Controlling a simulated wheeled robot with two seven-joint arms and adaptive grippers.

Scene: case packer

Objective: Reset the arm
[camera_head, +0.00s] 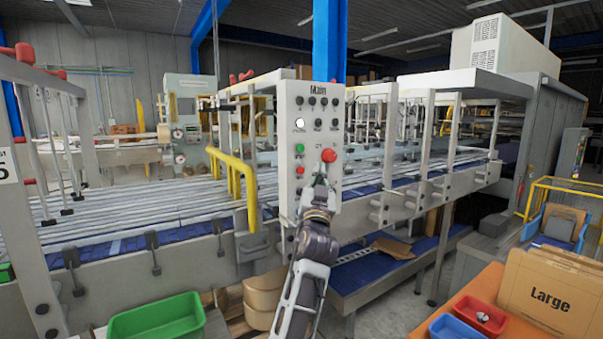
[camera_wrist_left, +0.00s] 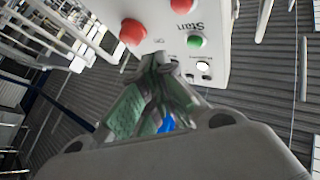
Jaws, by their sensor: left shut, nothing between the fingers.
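My left gripper (camera_head: 318,180) is raised in front of the lower part of the grey control panel (camera_head: 307,105) marked "Main". It is shut and empty, with its fingertips just below the red push button (camera_head: 329,155). In the left wrist view, the shut fingers (camera_wrist_left: 165,72) point toward the panel face (camera_wrist_left: 180,35), close to the large red button (camera_wrist_left: 133,32). A green button (camera_wrist_left: 194,42) and a smaller red button (camera_wrist_left: 182,5) show beside it. I cannot tell whether the fingertips touch the panel. My right gripper is not in view.
The case packer's conveyor (camera_head: 120,215) runs behind the panel, with a yellow rail (camera_head: 236,180) to its left. A green bin (camera_head: 157,318) stands at the lower left. An orange table (camera_head: 470,290) at the lower right bears a blue bin (camera_head: 457,330), a red bin (camera_head: 481,317) and a "Large" carton (camera_head: 550,300).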

